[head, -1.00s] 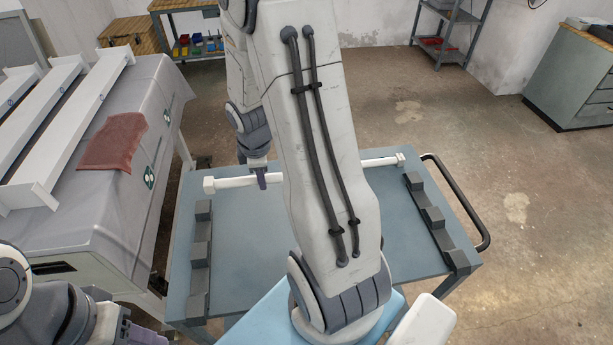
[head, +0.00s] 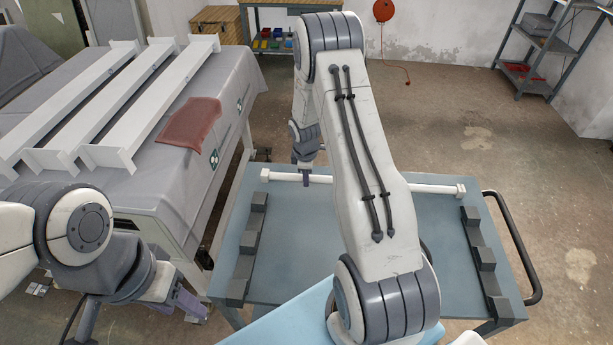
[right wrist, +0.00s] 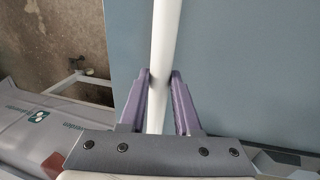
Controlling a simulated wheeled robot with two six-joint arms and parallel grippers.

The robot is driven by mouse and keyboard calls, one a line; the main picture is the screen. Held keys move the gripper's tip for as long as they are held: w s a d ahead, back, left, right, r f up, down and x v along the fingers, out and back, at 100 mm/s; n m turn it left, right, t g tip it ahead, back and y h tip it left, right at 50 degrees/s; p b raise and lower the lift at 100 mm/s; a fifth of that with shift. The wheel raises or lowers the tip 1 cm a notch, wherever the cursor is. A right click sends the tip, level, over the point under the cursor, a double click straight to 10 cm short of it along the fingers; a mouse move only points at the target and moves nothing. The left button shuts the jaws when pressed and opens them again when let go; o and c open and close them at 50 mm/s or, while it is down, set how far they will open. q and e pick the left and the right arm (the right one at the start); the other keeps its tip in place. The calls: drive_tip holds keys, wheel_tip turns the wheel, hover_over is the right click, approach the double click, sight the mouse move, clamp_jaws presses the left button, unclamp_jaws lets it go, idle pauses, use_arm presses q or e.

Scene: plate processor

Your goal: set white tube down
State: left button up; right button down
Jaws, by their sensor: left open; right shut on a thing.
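The white tube (head: 437,188), with square end blocks, lies across the far part of the blue cart top (head: 300,265) in the head view. My right arm hides its middle. My right gripper (head: 306,178) is around the tube near its left end. In the right wrist view the purple fingers of the right gripper (right wrist: 160,75) are shut on the white tube (right wrist: 164,40), with the blue cart top behind it. I cannot tell whether the tube touches the cart. My left gripper (head: 190,302) is open and empty at the lower left, beside the cart.
Dark notched racks stand on the cart's left (head: 250,245) and right (head: 485,262) sides. A black handle (head: 520,245) is on the right. A covered table (head: 215,110) at left bears white beams (head: 150,100) and a red cloth (head: 190,123).

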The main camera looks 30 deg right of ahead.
drive_tip(key=shift+f, duration=0.5)
drive_tip(key=shift+f, duration=0.1)
